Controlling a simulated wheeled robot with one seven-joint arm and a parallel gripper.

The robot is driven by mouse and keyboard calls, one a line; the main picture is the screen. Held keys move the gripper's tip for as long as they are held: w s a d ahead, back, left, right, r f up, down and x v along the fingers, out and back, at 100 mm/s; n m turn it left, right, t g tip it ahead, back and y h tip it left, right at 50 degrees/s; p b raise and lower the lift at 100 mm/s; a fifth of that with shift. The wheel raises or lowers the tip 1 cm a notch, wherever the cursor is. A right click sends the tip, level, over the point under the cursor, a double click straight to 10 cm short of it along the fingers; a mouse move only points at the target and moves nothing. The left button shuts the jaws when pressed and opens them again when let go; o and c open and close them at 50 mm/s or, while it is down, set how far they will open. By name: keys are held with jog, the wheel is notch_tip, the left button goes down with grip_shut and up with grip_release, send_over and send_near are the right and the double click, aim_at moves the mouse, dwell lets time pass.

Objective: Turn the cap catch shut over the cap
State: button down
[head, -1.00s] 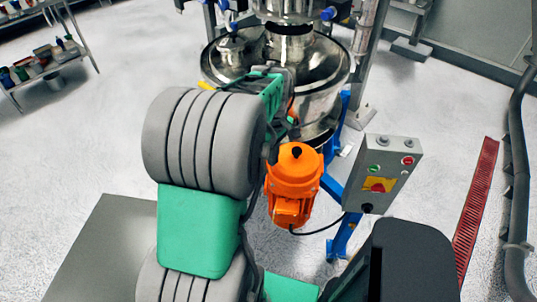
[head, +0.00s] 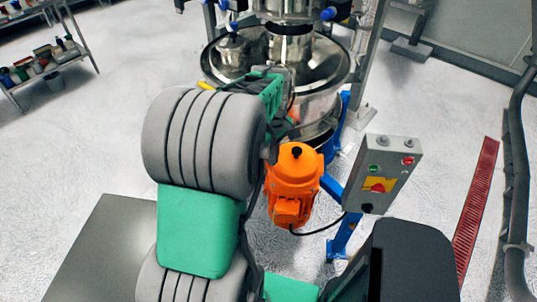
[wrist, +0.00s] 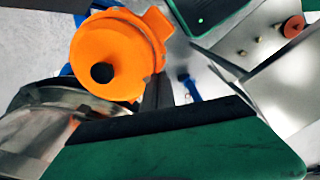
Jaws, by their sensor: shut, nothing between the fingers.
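The steel powder sifter (head: 335,72) stands at the top middle of the head view. A small round steel fitting (head: 233,45) rises from the left of its lid. I cannot tell whether this is the cap, and I cannot make out the cap catch. My gripper (head: 283,92) is at the sifter's near side, shut and empty, mostly hidden behind my own arm. Its fingertips are not clear in either view, so I cannot tell whether they touch anything. The wrist view shows a curved steel edge of the sifter (wrist: 60,105) at left.
An orange motor (head: 294,182) hangs at the sifter's near side; it also shows in the wrist view (wrist: 115,55). A grey control box (head: 383,172) stands right of it on a blue frame (head: 345,235). A shelf (head: 45,62) is far left. The floor left is open.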

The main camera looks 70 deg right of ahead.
jog(key=shift+f, duration=0.1)
jog(key=shift+f+b, duration=1.1)
jog(key=shift+f, duration=0.5)
